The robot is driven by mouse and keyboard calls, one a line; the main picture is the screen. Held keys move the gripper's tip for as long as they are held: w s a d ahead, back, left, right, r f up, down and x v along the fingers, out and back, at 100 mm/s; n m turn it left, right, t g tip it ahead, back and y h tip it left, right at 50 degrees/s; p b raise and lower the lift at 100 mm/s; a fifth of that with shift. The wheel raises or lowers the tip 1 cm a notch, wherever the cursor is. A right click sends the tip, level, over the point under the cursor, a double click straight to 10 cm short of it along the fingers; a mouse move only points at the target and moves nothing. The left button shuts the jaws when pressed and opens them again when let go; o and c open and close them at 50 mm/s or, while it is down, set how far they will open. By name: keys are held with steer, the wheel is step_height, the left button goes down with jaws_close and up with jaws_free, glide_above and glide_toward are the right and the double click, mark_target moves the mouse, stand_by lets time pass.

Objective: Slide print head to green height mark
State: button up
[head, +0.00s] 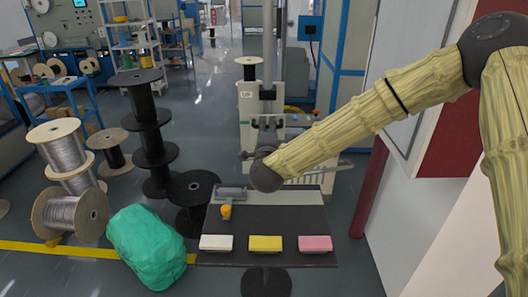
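My arm comes in from the right, and its dark wrist joint (267,172) is above the back of a small dark table. My gripper (267,124) appears as a dark shape beyond the wrist, in front of a pale machine (247,103) with a tall grey vertical column (269,45). Its fingers are too small and dark to tell open from shut, or whether they touch anything. I cannot clearly make out the print head or a green height mark; the arm and wrist cover part of this area.
The dark table (265,222) holds a white block (216,243), a yellow block (265,243), a pink block (315,243) and an orange item (226,211). A green wrapped bundle (148,245) and cable spools (72,217) stand left. A dark red post (371,185) stands right.

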steer(key=shift+s+b, duration=0.55)
steer(key=shift+s, duration=2.25)
